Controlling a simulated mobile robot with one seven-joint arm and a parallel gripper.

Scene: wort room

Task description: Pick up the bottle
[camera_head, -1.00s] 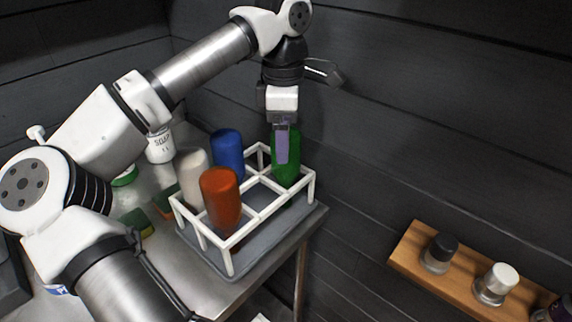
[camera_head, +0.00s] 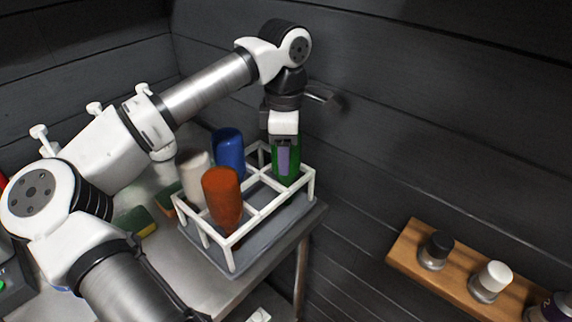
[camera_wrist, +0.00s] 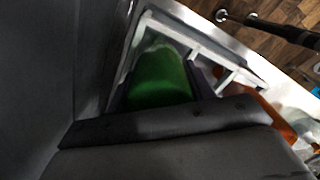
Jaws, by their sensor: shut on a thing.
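A white wire rack (camera_head: 308,188) stands on a metal counter and holds several bottles. The green bottle (camera_head: 293,170) is in the rack's back right compartment. My gripper (camera_head: 284,160) points down over it and is shut on it, one finger showing across its front. In the wrist view the green bottle (camera_wrist: 160,80) lies between my fingers, with the rack (camera_wrist: 190,42) around it. An orange-red bottle (camera_head: 222,195), a white bottle (camera_head: 192,164) and a blue bottle (camera_head: 229,148) stand in other compartments. Which bottle the task means cannot be told.
Dark plank walls rise close behind and right of the rack. A sponge (camera_head: 138,221) lies on the counter (camera_head: 195,290) at the left. A wooden shelf (camera_head: 408,253) with small jars (camera_head: 436,250) is at the lower right.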

